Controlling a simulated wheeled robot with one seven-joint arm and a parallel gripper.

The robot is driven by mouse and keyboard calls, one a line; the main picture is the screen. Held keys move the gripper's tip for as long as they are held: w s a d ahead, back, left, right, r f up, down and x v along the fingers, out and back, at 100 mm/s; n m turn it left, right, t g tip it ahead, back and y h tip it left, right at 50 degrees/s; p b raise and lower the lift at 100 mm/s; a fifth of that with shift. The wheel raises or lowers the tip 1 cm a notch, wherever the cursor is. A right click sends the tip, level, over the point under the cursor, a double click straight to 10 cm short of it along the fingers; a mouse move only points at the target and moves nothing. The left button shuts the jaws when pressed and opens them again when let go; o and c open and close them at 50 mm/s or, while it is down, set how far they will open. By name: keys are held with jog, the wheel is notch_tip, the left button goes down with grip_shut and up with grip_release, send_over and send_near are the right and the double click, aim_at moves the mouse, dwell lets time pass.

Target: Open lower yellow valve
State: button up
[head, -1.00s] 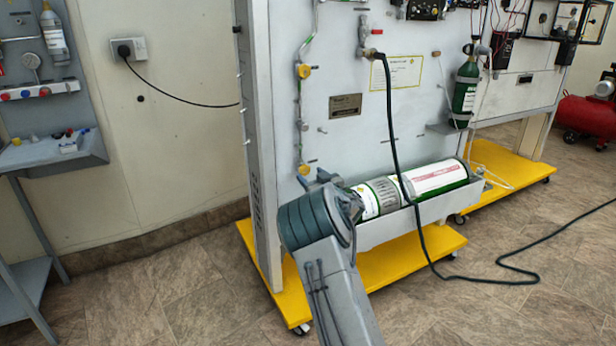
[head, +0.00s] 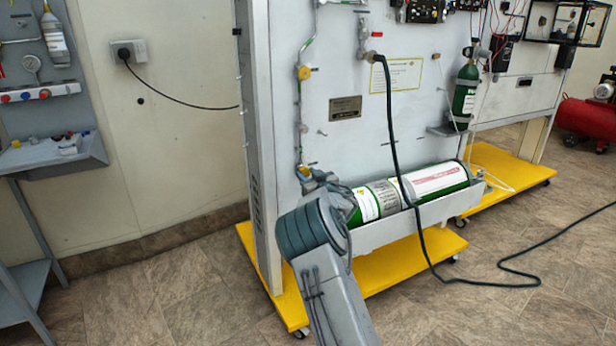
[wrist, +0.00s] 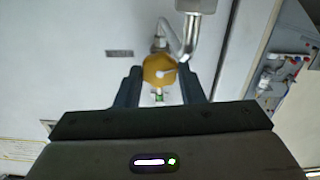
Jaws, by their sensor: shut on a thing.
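The fingers are shut on the knob, one on each side. A small light-coloured lever or mark lies across the knob. In the head view my gripper (head: 316,180) is at the valve, its fingertips partly hidden by my arm.
An upper yellow valve (head: 304,72) is higher on the same pipe. A large green and white cylinder (head: 436,178) lies in a grey trough (head: 400,224) just right of my arm. A dark hose (head: 392,140) hangs over it to the floor. A yellow base (head: 400,262) juts out below.

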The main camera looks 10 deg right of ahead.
jog(key=n+b, duration=0.1)
jog(key=n, duration=0.1)
jog(key=shift+f+n, duration=0.1)
jog(key=shift+n, duration=0.3)
jog(key=shift+n+b, duration=0.5)
jog(key=shift+n, duration=0.4)
jog(key=o, duration=1)
jog(key=p+v, duration=0.2)
jog(key=v, duration=1.1)
jog(key=shift+s+p, duration=0.35)
jog(key=shift+d, duration=0.1)
